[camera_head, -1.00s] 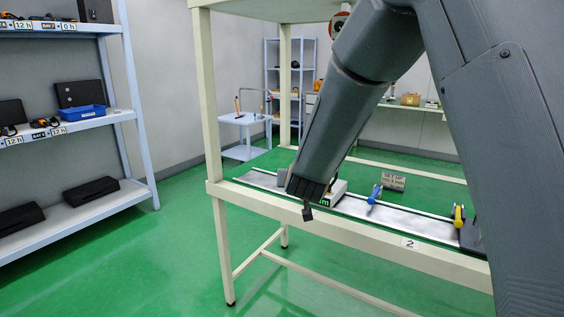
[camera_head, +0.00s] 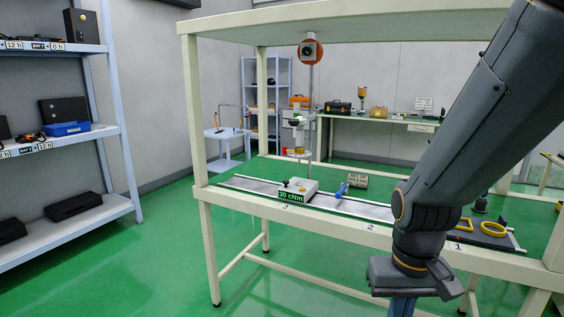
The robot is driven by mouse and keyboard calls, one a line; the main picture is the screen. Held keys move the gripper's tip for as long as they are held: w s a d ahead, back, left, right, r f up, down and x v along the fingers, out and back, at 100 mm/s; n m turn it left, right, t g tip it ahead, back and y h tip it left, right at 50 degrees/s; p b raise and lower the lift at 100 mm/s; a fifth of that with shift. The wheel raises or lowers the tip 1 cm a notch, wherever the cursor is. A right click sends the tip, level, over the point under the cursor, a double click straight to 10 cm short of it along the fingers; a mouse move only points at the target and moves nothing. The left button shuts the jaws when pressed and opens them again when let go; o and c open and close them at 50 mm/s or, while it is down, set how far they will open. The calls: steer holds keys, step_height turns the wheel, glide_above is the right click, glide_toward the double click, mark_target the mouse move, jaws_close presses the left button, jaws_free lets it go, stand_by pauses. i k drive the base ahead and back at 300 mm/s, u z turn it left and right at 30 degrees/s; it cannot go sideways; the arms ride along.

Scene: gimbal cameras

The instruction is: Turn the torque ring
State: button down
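No part is clearly identifiable as the torque ring. A white box (camera_head: 299,186) with knobs on top and a green "30 cNm" display stands on the bench rail, near mark 3. A blue tool (camera_head: 341,190) sits on the rail to its right. Yellow rings (camera_head: 494,228) lie on a dark plate near mark 1. My gripper (camera_head: 404,292) hangs in front of the bench's front edge, right of the box and well apart from it. A bluish piece shows below it, cut off by the frame edge; I cannot tell what it is. Its fingers are not clear.
The bench (camera_head: 240,205) has posts and an upper shelf above the rail. A stand (camera_head: 299,140) with an orange disc rises behind the box. Grey shelving (camera_head: 90,138) stands at left. Green floor is free between shelving and bench.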

mark_target(297, 150)
steer(key=u, duration=0.4)
steer(key=i, duration=1.15)
steer(key=z, duration=0.15)
